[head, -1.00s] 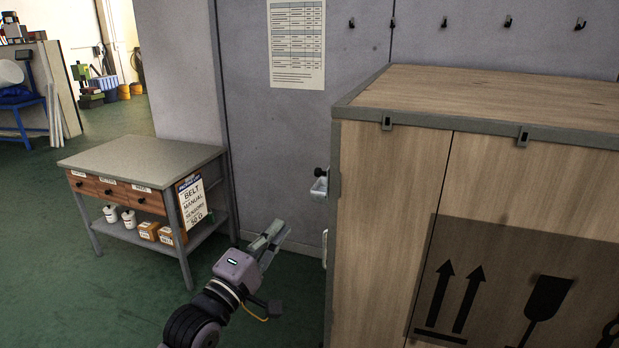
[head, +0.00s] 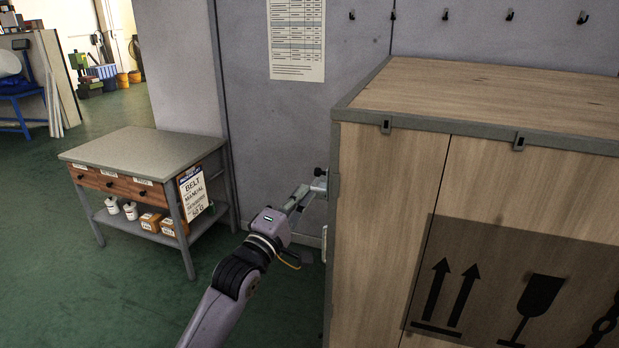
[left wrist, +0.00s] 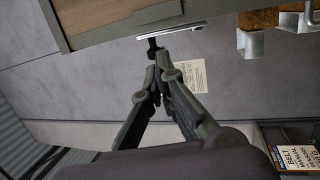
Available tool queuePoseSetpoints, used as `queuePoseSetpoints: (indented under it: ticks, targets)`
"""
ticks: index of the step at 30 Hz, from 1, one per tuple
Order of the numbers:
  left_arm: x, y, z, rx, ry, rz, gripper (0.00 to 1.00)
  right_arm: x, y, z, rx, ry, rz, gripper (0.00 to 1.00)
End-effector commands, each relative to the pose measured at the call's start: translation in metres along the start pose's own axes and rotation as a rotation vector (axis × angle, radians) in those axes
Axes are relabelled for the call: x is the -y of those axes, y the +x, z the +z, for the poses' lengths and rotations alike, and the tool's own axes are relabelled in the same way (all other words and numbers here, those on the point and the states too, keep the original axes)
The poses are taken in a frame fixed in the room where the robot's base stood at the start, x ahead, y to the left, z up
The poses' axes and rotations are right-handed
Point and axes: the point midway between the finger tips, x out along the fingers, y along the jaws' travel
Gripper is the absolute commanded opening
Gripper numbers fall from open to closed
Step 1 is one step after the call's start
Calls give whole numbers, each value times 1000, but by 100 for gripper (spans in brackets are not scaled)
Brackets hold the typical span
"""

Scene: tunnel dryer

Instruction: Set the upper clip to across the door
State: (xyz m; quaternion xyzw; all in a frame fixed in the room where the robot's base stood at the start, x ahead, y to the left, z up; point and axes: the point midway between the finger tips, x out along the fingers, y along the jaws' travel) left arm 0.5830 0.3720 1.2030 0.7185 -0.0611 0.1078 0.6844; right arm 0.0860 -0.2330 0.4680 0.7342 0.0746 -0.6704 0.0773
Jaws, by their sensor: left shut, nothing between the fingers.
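The upper clip (head: 320,184) is a small silver metal piece with a black knob, on the left edge of the wooden cabinet (head: 385,220) in the head view. My left gripper (head: 308,192) is shut and empty, its fingertips right at the clip and partly covering it. I cannot tell whether they touch. In the left wrist view the closed fingertips (left wrist: 163,62) lie just below a black knob (left wrist: 153,45) beside a thin metal strip (left wrist: 172,31). The cabinet's door face is turned away, so the clip's exact setting is unclear. My right gripper is not in view.
A pale handle (head: 324,243) sits lower on the cabinet's same edge. A grey side table (head: 145,150) with drawers and a belt manual sign (head: 193,192) stands left of my arm. The grey wall (head: 270,130) is behind. Green floor is free between.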

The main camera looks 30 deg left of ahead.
Motion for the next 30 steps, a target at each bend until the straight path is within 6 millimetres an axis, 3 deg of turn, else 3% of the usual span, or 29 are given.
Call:
queuePoseSetpoints:
  ticks: [3,7,23,30]
  targets:
    - [-4,21,0,1,2,0,0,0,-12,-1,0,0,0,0]
    - [-2,33,0,0,1,-1,0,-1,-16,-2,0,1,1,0]
    - [1,39,0,0,1,0,0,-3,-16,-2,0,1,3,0]
    - [0,54,0,-1,-1,1,0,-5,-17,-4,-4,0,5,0]
